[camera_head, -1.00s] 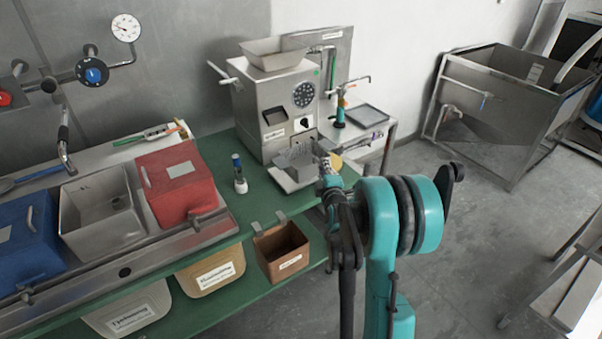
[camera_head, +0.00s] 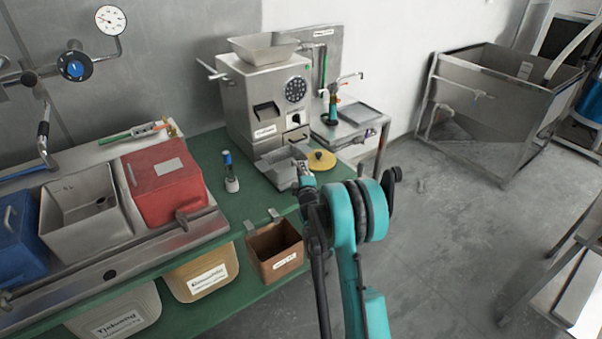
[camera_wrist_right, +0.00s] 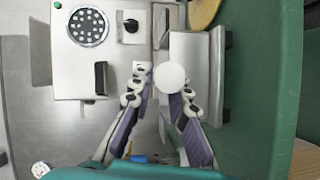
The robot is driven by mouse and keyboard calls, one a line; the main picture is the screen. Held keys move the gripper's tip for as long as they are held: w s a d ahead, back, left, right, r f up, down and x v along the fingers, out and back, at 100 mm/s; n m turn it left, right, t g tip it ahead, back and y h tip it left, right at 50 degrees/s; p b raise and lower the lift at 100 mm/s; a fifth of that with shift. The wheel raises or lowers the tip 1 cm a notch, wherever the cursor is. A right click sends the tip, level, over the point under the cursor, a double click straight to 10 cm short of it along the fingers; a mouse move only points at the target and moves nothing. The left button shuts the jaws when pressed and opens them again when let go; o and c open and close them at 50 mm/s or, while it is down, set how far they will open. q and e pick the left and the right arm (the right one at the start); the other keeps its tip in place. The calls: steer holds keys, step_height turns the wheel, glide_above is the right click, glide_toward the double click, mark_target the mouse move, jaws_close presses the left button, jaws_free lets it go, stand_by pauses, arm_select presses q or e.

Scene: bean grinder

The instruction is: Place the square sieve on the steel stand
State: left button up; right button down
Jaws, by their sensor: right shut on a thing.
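My right gripper (camera_head: 303,178) is at the front right of a grey steel box-shaped piece (camera_head: 277,168), which sits low in front of the bean grinder (camera_head: 265,102). In the right wrist view my gripper (camera_wrist_right: 168,80) has its fingers around a white round knob (camera_wrist_right: 172,77) beside that piece (camera_wrist_right: 197,62). I see no mesh, so I cannot tell whether this piece is the square sieve. A steel side table (camera_head: 338,136), possibly the steel stand, stands right of the grinder with a flat square grey piece (camera_head: 362,113) on it. My left gripper is not in view.
A yellow disc (camera_head: 321,160) lies on the green bench (camera_head: 222,201) close by. A small bottle (camera_head: 231,183) stands left of the gripper. A brown box (camera_head: 275,251) hangs at the bench's front edge.

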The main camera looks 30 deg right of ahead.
steer(key=shift+s+r, duration=0.1)
steer(key=c, duration=1.5)
jaws_free()
steer(key=shift+o, duration=0.2)
